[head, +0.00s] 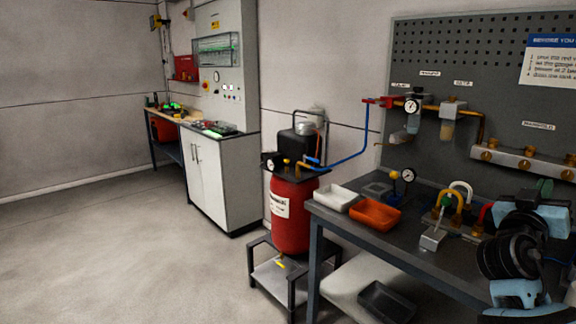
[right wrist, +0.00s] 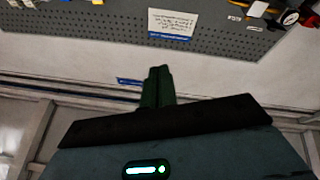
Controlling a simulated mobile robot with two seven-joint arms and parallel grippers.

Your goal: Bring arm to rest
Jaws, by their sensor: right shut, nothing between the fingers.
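My right arm is at the right edge in the head view, in front of the workbench's right end. My right gripper (head: 545,187) points away from the head camera toward the pegboard, and its dark green fingers are partly hidden by the wrist. In the right wrist view, the fingers of my right gripper (right wrist: 158,78) are together with nothing between them. They are apart from the wall and the pegboard in that view. My left gripper is in neither view.
The workbench (head: 345,222) holds a white tray (head: 336,197), an orange tray (head: 375,215) and several fittings near my right arm. A pegboard (head: 465,70) with a brass manifold (head: 530,162) stands behind. A red compressor tank (head: 291,215) is left of the bench. Open floor (head: 110,250) lies farther left.

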